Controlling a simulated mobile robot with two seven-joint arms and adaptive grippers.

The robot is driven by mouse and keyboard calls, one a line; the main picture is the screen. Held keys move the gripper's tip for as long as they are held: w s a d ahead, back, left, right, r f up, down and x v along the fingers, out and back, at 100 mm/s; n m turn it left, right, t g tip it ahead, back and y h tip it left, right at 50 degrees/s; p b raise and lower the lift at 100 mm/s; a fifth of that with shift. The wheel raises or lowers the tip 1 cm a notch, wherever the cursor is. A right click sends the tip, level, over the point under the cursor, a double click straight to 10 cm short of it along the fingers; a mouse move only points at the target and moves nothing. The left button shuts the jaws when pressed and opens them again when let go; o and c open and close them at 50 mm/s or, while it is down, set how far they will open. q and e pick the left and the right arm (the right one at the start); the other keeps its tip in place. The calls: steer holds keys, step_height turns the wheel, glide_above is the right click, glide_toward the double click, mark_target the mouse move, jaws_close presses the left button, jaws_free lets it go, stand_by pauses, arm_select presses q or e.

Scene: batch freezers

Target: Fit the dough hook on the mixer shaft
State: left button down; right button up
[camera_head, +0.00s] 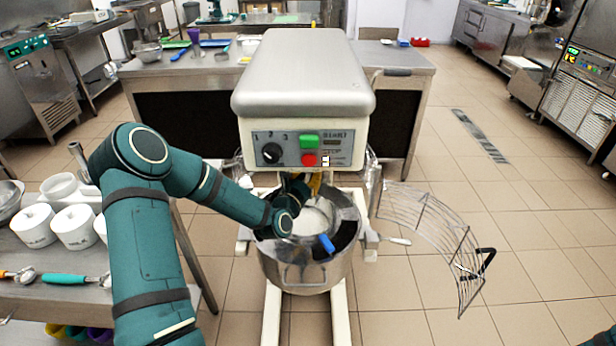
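The mixer (304,75) stands in the middle with a beige head, a speed knob, a green button and a red button. Its steel bowl (305,275) sits below the head with pale material (313,220) inside. My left gripper (300,190) is under the mixer head, above the bowl. It is small and partly hidden by my own wrist, so its fingers cannot be made out. A yellowish piece (315,183) shows beside it under the head; I cannot tell whether it is the dough hook or the shaft. My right gripper is out of view.
The wire guard (430,225) is swung out to the right of the bowl. A blue-ended item (326,243) is at the bowl's front. A steel table (30,285) with white pots (75,228) is at left. A workbench (180,72) stands behind.

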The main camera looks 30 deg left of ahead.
arm_select(q)
steer(key=shift+r, duration=0.2)
stand_by(0.5)
steer(key=shift+n+y, duration=0.3)
steer(key=shift+y, duration=0.2)
steer(key=shift+d+f+n+g+y+b, duration=0.15)
steer(key=shift+n+g+y+b, duration=0.25)
steer(key=shift+n+y, duration=0.45)
steer(key=n+g+y+b, duration=0.1)
steer(key=y, duration=0.1)
steer(key=n+g+y+b, duration=0.1)
steer(key=n+y, duration=0.1)
steer(key=y, duration=0.1)
steer(key=shift+b, duration=0.35)
steer(key=shift+w+d+n+g+y, duration=0.1)
steer(key=shift+n+g+y, duration=0.75)
steer(key=shift+y, duration=0.2)
steer(key=c, duration=0.9)
jaws_free()
steer(key=shift+o, duration=0.2)
steer(key=v, duration=1.2)
